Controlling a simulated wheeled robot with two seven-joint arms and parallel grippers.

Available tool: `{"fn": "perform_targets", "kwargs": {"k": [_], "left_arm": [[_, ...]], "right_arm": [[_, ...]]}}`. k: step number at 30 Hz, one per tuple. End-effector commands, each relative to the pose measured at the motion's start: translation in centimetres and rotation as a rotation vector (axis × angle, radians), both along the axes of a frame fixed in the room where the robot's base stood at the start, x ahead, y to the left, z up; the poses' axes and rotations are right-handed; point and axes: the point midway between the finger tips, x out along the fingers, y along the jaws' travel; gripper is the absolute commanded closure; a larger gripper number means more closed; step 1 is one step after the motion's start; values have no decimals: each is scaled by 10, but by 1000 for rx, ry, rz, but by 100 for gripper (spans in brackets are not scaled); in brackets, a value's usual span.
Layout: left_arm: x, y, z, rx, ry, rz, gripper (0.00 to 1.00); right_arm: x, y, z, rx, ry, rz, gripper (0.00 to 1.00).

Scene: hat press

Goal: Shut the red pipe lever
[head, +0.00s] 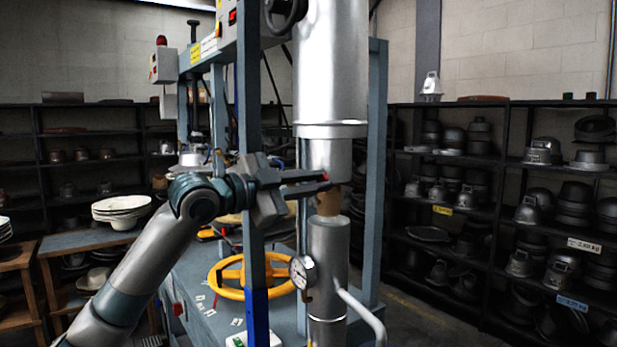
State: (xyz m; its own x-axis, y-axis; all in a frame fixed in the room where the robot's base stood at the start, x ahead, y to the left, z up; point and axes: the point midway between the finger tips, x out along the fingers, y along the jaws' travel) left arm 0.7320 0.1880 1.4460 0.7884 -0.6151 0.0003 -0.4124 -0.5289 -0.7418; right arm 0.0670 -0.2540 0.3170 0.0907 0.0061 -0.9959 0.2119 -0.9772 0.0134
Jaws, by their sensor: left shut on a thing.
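My left gripper (314,185) reaches in from the left, past the front blue-grey post of the press, to the gap between the upper and lower silver pipes. Its dark fingers are shut on the red pipe lever (325,177), of which only a small red bit shows at the fingertips. A brass-coloured valve body (328,203) sits just below the fingers, on the line of the pipe. The rest of the lever is hidden by the fingers, so its angle cannot be told. My right gripper is not in view.
The upper silver pipe (332,70) and lower silver pipe (328,255) stand close around the gripper. A pressure gauge (302,272) and a yellow handwheel (250,283) are below. The blue-grey post (249,100) is close to my wrist. Shelves of hat moulds (540,210) stand behind.

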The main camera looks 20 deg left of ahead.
Motion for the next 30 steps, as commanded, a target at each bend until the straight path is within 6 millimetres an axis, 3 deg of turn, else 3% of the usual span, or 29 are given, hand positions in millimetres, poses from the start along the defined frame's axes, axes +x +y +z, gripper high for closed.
{"fn": "perform_targets", "kwargs": {"k": [18, 30], "left_arm": [[-15, -19, -51, 444, -342, -2, 100], [-16, -21, -68, 582, -451, -2, 100]], "right_arm": [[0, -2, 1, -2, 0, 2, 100], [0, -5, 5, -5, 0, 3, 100]]}}
